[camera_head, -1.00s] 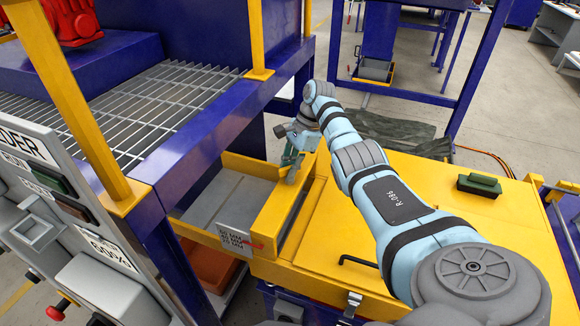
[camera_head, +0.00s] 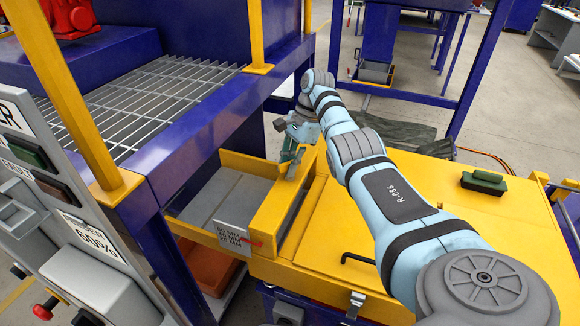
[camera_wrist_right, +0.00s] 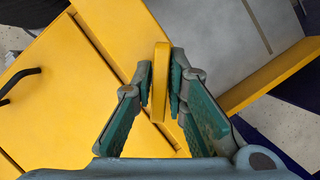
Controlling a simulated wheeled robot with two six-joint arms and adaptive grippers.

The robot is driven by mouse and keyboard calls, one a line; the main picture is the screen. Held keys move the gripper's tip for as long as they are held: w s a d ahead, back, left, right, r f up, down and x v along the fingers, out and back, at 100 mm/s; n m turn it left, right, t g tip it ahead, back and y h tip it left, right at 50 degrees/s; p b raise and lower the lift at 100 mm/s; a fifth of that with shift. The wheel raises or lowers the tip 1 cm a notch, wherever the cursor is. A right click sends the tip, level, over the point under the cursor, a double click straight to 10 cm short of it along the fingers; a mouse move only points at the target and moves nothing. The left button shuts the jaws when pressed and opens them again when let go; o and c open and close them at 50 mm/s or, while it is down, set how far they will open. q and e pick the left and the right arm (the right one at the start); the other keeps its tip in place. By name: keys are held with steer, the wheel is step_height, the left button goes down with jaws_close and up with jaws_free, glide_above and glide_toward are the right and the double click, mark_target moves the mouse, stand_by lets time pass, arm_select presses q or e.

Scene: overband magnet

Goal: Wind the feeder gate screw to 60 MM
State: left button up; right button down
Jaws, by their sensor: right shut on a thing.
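My right gripper (camera_head: 287,174) reaches down at the far end of the yellow gate frame in the head view. In the right wrist view its green-padded fingers (camera_wrist_right: 160,80) are shut on a narrow yellow bar (camera_wrist_right: 158,101), which seems to be the handle of the feeder gate screw. The screw itself is hidden. A pale scale plate (camera_head: 229,236) with lines of MM marks is on the front of the yellow frame (camera_head: 274,222). A red pointer (camera_head: 254,242) lies at its right side; its exact reading is too small to tell. My left gripper is out of view.
The grey feeder chute (camera_head: 222,196) lies left of the gate. A yellow deck (camera_head: 400,245) with a black handle (camera_head: 358,258) and a green block (camera_head: 484,182) spreads to the right. A blue frame with a yellow post (camera_head: 75,100) and a control panel (camera_head: 55,200) stand left.

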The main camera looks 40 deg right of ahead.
steer(key=shift+w+n+b, duration=0.15)
steer(key=shift+n+b, duration=0.25)
steer(key=shift+b, duration=0.35)
steer(key=shift+n, duration=0.3)
steer(key=c, duration=1.5)
jaws_free()
steer(key=shift+c, duration=0.4)
